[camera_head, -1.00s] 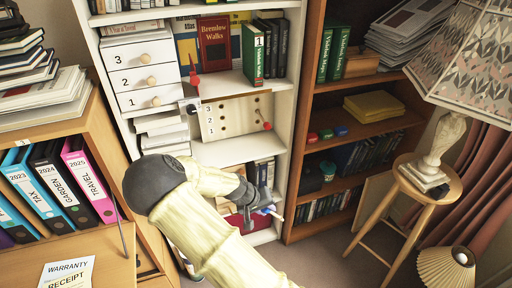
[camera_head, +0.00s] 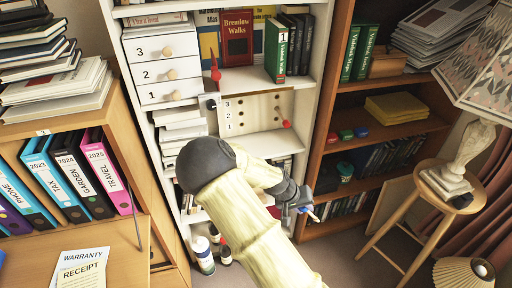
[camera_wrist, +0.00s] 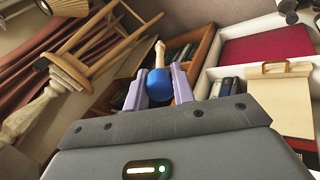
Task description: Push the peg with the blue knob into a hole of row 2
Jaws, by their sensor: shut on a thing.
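In the wrist view my gripper (camera_wrist: 160,80) is shut on the blue knob (camera_wrist: 158,86) between its two pale lilac fingers. The peg's wooden shaft (camera_wrist: 160,54) sticks out beyond the knob, away from the palm. In the head view my gripper (camera_head: 304,208) is low, in front of the bookcases, below and right of the peg board. The pale peg board (camera_head: 258,108) stands on a white shelf, with rows of dark holes labelled 3, 2, 1 from top to bottom. A red knob (camera_head: 286,124) is at its right edge. The peg is apart from the board.
A white drawer unit (camera_head: 166,68) stands up and left of the board. Shelf walls flank the board; the brown bookcase (camera_head: 312,130) is on its right. A stool (camera_head: 450,190) with a lamp stands right. My arm covers part of the lower white shelves.

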